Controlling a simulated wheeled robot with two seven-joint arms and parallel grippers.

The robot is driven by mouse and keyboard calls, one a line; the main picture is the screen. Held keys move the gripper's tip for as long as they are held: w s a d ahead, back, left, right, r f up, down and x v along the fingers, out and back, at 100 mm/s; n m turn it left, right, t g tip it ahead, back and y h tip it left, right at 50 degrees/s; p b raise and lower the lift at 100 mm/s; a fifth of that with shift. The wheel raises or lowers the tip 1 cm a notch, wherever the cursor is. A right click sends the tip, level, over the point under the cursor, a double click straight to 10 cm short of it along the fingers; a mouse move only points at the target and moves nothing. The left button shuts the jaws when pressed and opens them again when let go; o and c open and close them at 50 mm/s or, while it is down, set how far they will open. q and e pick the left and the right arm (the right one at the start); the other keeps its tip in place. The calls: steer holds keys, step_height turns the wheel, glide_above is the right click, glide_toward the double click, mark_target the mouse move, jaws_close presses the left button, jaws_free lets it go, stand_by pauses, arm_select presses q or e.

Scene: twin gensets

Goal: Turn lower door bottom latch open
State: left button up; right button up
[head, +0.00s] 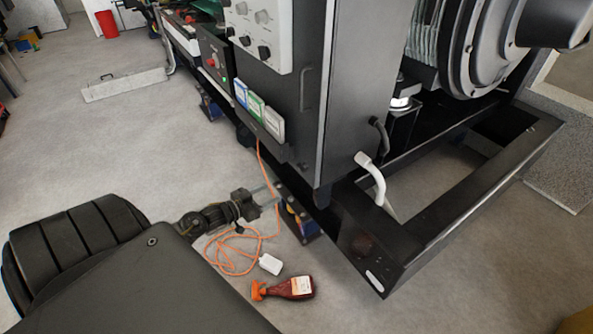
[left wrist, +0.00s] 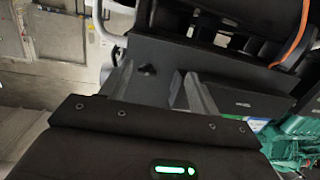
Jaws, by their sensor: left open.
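My left gripper (head: 276,194) is low beside the dark genset cabinet (head: 340,90), near its bottom edge, with its fingers pointing right. In the left wrist view its two fingers (left wrist: 158,88) are apart with nothing between the tips. Beyond them is a dark grey panel (left wrist: 225,62) with a small dark latch-like fitting (left wrist: 147,70) on it, seen between the fingers; I cannot tell if it is turned. The fingers appear apart from it. In the head view that fitting is hidden. My right gripper is not in view.
A black base frame (head: 440,220) juts out at right, with a white hose end (head: 372,175). An orange cable (head: 232,255), a white bottle (head: 270,264) and a red-brown spray bottle (head: 290,288) lie on the floor below. The floor at left is mostly clear.

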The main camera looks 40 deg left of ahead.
arm_select(q)
steer(key=w+d+r+h, duration=0.1)
steer(key=w+d+r, duration=0.1)
steer(key=w, duration=0.4)
steer(key=w+d+r+m+t+b, duration=0.1)
steer(key=w+r, duration=0.2)
steer(key=w, duration=0.3)
steer(key=shift+d+h, duration=0.35)
steer(key=shift+h, duration=0.05)
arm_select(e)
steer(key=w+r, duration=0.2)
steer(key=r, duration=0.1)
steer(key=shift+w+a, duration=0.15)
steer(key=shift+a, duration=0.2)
arm_select(q)
steer(key=c, duration=1)
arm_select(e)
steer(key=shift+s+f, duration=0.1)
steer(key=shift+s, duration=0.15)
